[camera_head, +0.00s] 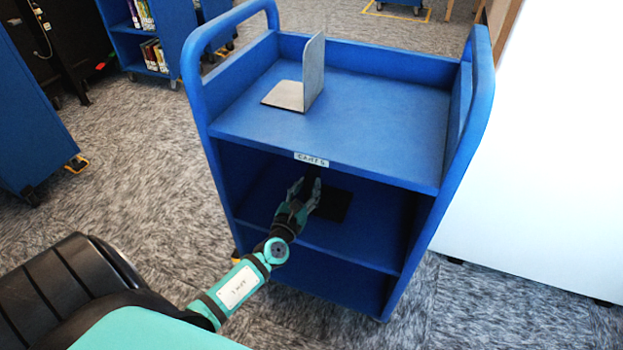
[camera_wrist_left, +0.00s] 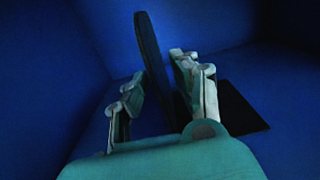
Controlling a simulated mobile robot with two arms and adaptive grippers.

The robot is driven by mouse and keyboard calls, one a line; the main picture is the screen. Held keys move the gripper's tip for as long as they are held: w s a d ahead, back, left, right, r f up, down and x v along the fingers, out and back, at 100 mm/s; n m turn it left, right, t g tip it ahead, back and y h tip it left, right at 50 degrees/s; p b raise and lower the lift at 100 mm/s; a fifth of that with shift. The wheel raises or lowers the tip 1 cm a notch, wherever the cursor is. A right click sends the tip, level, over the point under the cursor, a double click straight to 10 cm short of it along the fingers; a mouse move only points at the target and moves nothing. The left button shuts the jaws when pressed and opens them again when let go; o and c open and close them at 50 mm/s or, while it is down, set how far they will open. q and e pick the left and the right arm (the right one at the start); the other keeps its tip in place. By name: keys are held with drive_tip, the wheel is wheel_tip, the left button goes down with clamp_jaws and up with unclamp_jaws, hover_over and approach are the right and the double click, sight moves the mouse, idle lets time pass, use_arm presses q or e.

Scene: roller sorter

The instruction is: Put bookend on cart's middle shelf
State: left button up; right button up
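A black bookend stands on the cart's middle shelf (camera_head: 377,240). Its flat black base (camera_head: 333,207) shows in the head view just right of my left gripper. In the left wrist view the bookend's upright plate (camera_wrist_left: 151,50) rises between the fingers, and its base lies to the right. My left gripper (camera_head: 306,189) reaches into the middle shelf from the front. In the left wrist view (camera_wrist_left: 160,88) its fingers are spread on either side of the plate, with a gap visible at the left finger. My right gripper is not in view.
A silver metal bookend (camera_head: 311,75) stands on the cart's top shelf (camera_head: 385,115). The top shelf overhangs my left gripper, and the cart's side walls enclose the middle shelf. A white panel (camera_head: 560,150) stands to the right. Carpet is open to the cart's left.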

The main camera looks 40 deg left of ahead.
use_arm(q)
drive_tip(key=v, duration=0.8)
drive_tip(key=shift+s+r, duration=0.1)
drive_tip(key=shift+s, duration=0.3)
drive_tip(key=s+a+r+n+g+y, duration=0.15)
drive_tip(key=s+n+g+y, duration=0.45)
drive_tip(key=n, duration=1.5)
drive_tip(key=s+d+n+g+h, duration=0.3)
drive_tip(key=s+d+n+h, duration=0.2)
drive_tip(key=d, duration=0.3)
drive_tip(key=s+d+f+n+g+h, duration=0.1)
drive_tip(key=s+d+n+g+h, duration=0.2)
drive_tip(key=s+d+n+h, duration=0.2)
drive_tip(key=s+d, duration=0.1)
drive_tip(key=d, duration=0.2)
drive_tip(key=shift+d+f+h, duration=0.3)
drive_tip(key=shift+d+f, duration=0.05)
drive_tip(key=shift+d, duration=0.05)
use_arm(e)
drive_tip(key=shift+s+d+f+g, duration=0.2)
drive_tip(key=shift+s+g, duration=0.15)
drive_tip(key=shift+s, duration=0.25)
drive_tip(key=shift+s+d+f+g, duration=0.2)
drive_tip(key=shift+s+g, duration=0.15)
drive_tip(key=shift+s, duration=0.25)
